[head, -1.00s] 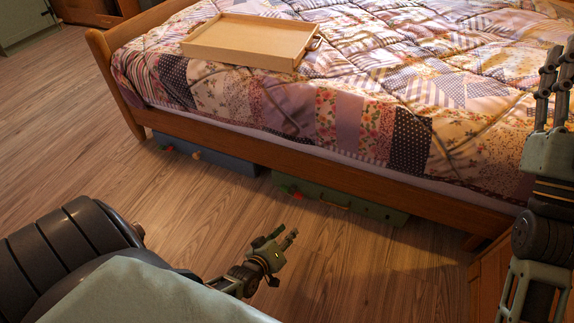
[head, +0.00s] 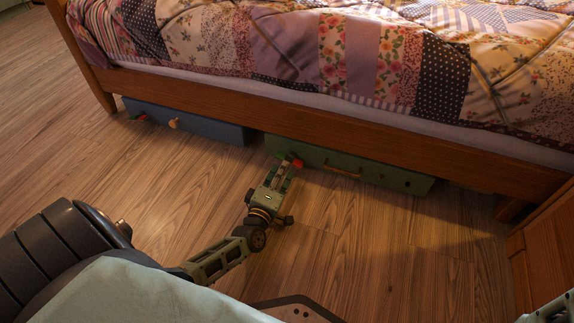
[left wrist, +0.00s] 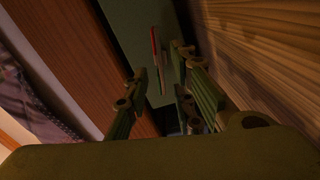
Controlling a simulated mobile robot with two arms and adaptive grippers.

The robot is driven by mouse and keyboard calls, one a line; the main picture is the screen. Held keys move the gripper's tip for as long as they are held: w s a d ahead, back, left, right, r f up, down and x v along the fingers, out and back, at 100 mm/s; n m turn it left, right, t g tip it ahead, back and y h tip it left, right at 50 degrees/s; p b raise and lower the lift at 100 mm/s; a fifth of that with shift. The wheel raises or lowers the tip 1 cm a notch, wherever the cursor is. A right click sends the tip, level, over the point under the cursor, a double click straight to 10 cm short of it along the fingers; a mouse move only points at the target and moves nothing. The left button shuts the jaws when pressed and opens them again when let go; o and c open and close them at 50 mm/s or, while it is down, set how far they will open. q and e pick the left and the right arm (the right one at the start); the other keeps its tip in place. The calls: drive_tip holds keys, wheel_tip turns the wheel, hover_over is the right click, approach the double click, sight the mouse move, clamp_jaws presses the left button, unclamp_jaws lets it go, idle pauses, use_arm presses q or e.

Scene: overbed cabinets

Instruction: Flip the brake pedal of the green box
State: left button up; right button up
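The green box (head: 375,172) lies on the floor under the bed's side rail, its front with a handle facing out; it also shows in the left wrist view (left wrist: 128,22). Its small red brake pedal (head: 298,163) is at the left end of the front. In the left wrist view a thin red and pale strip (left wrist: 155,50), apparently the pedal, stands just beyond the fingers. My left gripper (head: 286,165) is open right at that end of the box; its fingers (left wrist: 160,80) are apart. Contact with the pedal cannot be told.
A blue box (head: 195,122) with a red pedal and a knob lies under the bed to the left. The wooden bed rail (head: 350,135) runs close above both boxes. A wooden cabinet (head: 545,250) stands at the right. The wooden floor in front is clear.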

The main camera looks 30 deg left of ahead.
sight(288, 160)
use_arm(q)
drive_tip(key=b+x, duration=0.2)
drive_tip(key=x, duration=0.2)
drive_tip(key=shift+f, duration=0.2)
drive_tip(key=shift+w+a+r, duration=0.1)
drive_tip(key=shift+w+r, duration=0.05)
drive_tip(key=shift+w, duration=0.35)
clamp_jaws()
